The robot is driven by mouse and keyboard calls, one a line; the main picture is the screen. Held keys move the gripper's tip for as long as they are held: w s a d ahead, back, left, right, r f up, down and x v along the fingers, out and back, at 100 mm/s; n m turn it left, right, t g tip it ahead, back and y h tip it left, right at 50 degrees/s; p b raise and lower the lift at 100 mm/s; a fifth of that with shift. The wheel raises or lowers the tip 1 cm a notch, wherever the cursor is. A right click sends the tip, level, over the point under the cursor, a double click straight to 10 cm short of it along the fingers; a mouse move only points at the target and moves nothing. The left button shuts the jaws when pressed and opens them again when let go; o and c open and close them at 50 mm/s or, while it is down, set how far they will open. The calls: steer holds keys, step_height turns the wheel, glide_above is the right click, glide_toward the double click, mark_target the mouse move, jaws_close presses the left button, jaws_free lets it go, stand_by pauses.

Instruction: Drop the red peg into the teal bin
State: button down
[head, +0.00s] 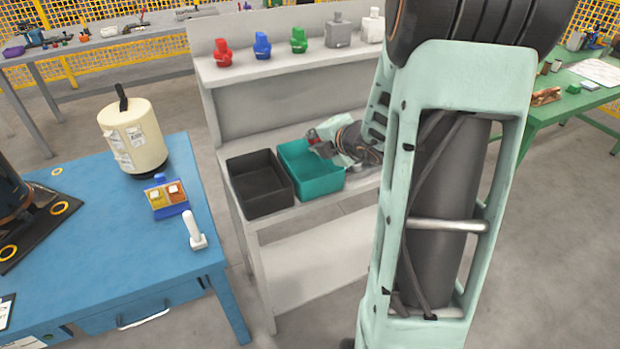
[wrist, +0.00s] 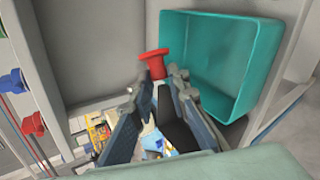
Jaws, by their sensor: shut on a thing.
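The red peg (wrist: 153,63) is held at the tips of my gripper (wrist: 154,88) in the wrist view. The gripper (head: 325,143) is over the back part of the teal bin (head: 320,187). The bin is an open box on the grey bench, and its visible inside looks empty. In the wrist view the teal bin (wrist: 222,20) fills the upper right, and the peg overlaps its left edge. I cannot tell the peg's height above the rim.
A black bin (head: 268,205) stands left of the teal bin. The shelf above holds a red piece (head: 223,52), a blue one (head: 262,45), a green one (head: 298,40) and grey ones. A blue table (head: 110,240) stands at left.

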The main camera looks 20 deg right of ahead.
steer(key=shift+f+b, duration=2.75)
steer(key=shift+f, duration=0.25)
steer(key=c, duration=1.8)
jaws_free()
steer(key=shift+o, duration=0.2)
steer(key=shift+s+r, duration=0.1)
steer(key=v, duration=1.1)
steer(key=shift+s+r, duration=0.2)
steer(key=shift+s, duration=0.1)
